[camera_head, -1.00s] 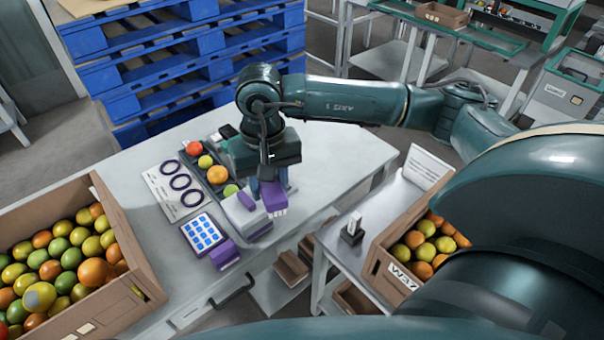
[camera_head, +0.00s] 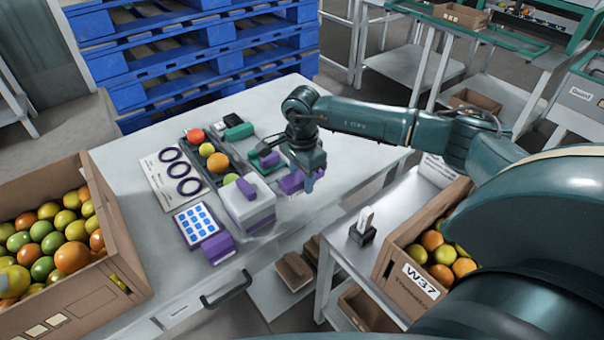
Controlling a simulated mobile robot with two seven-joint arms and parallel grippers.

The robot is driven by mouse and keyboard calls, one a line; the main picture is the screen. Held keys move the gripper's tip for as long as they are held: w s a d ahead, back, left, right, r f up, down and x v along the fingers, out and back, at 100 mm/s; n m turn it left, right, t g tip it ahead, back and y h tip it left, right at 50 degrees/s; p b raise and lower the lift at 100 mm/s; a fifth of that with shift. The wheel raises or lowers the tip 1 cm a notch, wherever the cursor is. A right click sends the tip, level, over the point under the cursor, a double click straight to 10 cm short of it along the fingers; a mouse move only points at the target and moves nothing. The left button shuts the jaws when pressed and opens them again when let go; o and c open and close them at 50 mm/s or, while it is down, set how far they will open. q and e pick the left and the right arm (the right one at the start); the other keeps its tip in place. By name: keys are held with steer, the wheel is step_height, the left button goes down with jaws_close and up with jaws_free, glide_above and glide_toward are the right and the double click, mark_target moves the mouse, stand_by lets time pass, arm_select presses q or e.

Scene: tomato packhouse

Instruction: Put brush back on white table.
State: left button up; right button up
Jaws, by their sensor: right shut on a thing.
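My right gripper (camera_head: 308,179) points down over the right part of the white table (camera_head: 345,120), near its front edge. It is shut on the purple brush (camera_head: 289,183), which shows beside and partly behind the fingers. Part of the brush is hidden by the gripper. I cannot tell whether the brush touches the table top. My left gripper is out of view.
A white and purple device (camera_head: 250,207) stands just left of the brush, by a blue-button keypad (camera_head: 197,223). A dark tray (camera_head: 228,172) holds several tomatoes. Tomato crates stand left (camera_head: 135,250) and right (camera_head: 395,285). The table's back right is clear.

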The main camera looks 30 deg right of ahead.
mark_target(302, 202)
step_height(302, 202, down, 3)
steer(key=shift+b, duration=0.95)
steer(key=shift+f+b, duration=0.45)
steer(key=shift+f, duration=0.1)
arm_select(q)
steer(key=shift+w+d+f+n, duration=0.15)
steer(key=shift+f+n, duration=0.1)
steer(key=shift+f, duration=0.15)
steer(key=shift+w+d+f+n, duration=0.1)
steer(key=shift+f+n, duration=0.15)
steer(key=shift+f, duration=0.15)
arm_select(e)
steer(key=shift+f, duration=0.25)
arm_select(q)
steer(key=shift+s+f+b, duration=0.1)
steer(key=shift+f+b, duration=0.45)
steer(key=shift+b, duration=0.05)
arm_select(e)
steer(key=shift+f, duration=0.4)
steer(key=o, duration=1.1)
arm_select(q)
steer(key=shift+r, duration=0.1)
arm_select(e)
steer(key=c, duration=0.3)
